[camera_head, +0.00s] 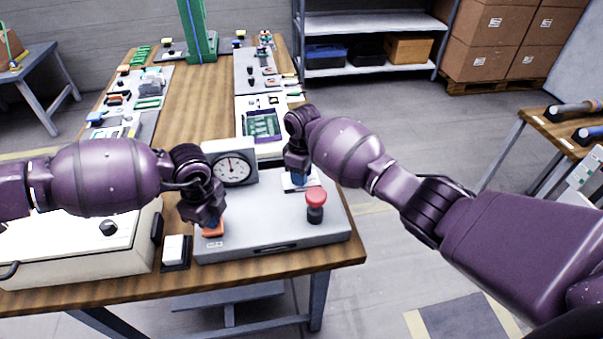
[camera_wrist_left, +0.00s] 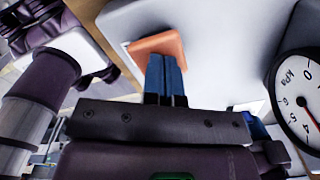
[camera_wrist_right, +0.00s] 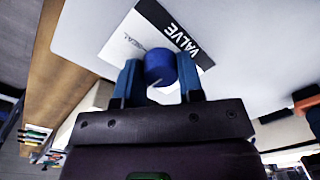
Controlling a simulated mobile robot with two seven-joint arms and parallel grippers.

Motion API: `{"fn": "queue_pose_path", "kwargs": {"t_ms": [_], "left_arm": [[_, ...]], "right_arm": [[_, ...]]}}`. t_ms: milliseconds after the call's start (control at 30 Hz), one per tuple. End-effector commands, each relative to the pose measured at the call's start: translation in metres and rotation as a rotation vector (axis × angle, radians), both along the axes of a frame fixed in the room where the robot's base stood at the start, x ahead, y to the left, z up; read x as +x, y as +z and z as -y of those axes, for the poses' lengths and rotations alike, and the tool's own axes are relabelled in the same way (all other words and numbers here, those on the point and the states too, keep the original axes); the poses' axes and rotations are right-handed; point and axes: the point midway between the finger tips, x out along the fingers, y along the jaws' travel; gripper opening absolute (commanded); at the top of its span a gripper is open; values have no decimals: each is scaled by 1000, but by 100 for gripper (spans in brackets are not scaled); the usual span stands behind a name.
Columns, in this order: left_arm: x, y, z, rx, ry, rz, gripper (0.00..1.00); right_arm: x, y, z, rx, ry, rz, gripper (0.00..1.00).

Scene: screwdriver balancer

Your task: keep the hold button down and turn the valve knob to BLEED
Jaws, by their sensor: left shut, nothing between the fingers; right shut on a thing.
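The orange hold button (camera_head: 213,231) is at the front left of the grey panel box (camera_head: 270,240). My left gripper (camera_head: 211,220) is shut and empty, its blue fingertips at the button. In the left wrist view the tips overlap the edge of the orange button (camera_wrist_left: 152,45); how far it is pressed I cannot tell. My right gripper (camera_wrist_right: 160,82) is shut on the blue valve knob (camera_wrist_right: 160,66), with one finger on each side. A white and black label plate (camera_wrist_right: 172,35) reads VALVE and SEAL; the BLEED mark is not visible. The knob's pointing direction is unclear.
A dial gauge in kPa (camera_head: 233,169) stands at the back left of the panel. A white switch (camera_head: 174,248) and a beige case (camera_head: 90,245) are to the left.

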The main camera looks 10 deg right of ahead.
Motion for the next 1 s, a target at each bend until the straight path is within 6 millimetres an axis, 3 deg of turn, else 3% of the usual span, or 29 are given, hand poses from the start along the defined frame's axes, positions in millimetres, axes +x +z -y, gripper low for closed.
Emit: {"fn": "queue_pose_path", "kwargs": {"t_ms": [567, 600, 767, 1000], "left_arm": [[0, -1, 0, 1, 0, -2, 0], [0, -1, 0, 1, 0, -2, 0], [0, -1, 0, 1, 0, -2, 0], [-1, -1, 0, 1, 0, -2, 0]], "right_arm": [[0, 0, 0, 1, 36, 0, 11], [0, 0, 0, 1, 36, 0, 36], [0, 0, 0, 1, 35, 0, 61], [0, 0, 0, 1, 35, 0, 61]]}}
